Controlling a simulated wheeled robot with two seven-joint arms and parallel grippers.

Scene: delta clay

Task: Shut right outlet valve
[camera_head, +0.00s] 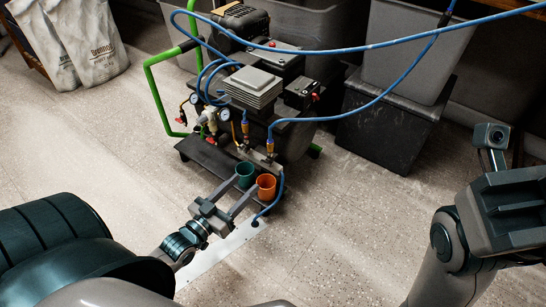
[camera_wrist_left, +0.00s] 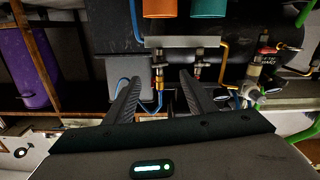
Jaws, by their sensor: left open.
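The compressor (camera_head: 250,85) on its green-handled cart has two outlet fittings at its front. The right outlet fitting (camera_head: 270,147), brass with a blue hose, also shows in the left wrist view (camera_wrist_left: 158,78). The left outlet fitting (camera_head: 244,128) is beside it. My left gripper (camera_head: 240,187) is open and empty, with its fingers pointing at the cart's front near the two cups. In the left wrist view, the fingers (camera_wrist_left: 160,85) appear on either side of the right fitting; I see no contact. The valve handle's position is too small to tell.
A teal cup (camera_head: 245,174) and an orange cup (camera_head: 266,186) sit at the cart's front, close to my left fingers. Blue hoses (camera_head: 340,48) loop over the compressor. A black bin (camera_head: 385,130) stands at right. The floor in front is mostly clear.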

